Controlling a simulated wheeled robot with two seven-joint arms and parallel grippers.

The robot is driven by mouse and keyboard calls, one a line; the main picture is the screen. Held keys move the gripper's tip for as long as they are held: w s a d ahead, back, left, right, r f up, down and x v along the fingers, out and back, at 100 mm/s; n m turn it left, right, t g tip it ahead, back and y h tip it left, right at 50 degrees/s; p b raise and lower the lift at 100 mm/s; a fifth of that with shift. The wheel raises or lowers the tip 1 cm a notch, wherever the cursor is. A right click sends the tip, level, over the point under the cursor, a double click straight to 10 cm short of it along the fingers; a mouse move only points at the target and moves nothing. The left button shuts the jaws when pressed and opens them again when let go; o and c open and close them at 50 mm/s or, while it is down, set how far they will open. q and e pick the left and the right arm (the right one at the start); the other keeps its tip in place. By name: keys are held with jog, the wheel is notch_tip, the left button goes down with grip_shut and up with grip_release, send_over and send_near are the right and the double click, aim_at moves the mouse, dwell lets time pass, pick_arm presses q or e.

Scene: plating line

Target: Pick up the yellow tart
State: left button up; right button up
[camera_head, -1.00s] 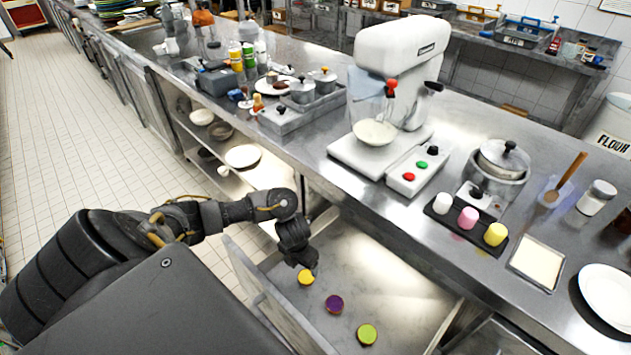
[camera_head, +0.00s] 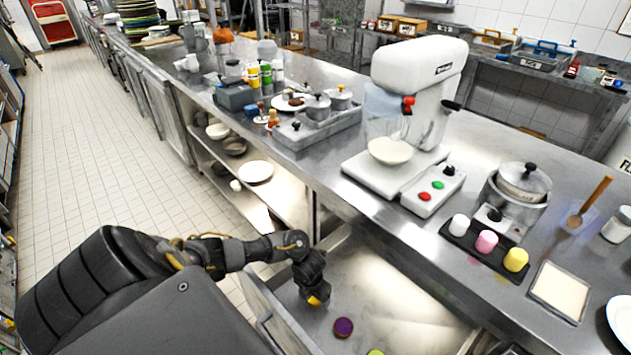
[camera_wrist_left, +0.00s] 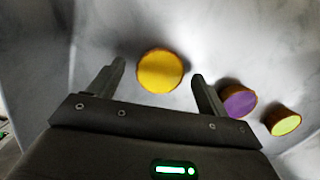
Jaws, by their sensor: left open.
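The yellow tart (camera_head: 315,300) lies on the bottom of the open drawer (camera_head: 390,310), mostly hidden by my left gripper (camera_head: 318,294) in the head view. In the left wrist view the yellow tart (camera_wrist_left: 160,71) is a round yellow disc with a brown rim. It sits just beyond and between the fingertips of my left gripper (camera_wrist_left: 158,70), a little nearer the left finger in height. The fingers are apart and nothing is held. My right gripper is not in view.
A purple tart (camera_head: 343,327) and a green tart (camera_head: 376,352) lie in the drawer right of the yellow one. The drawer's side wall (camera_head: 275,310) stands left of my gripper. The counter with a mixer (camera_head: 415,100) is above the drawer's far side.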

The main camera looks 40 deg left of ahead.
pick_arm(q)
jog(key=shift+f, duration=0.4)
jog(key=c, duration=0.8)
jog(key=shift+o, duration=0.2)
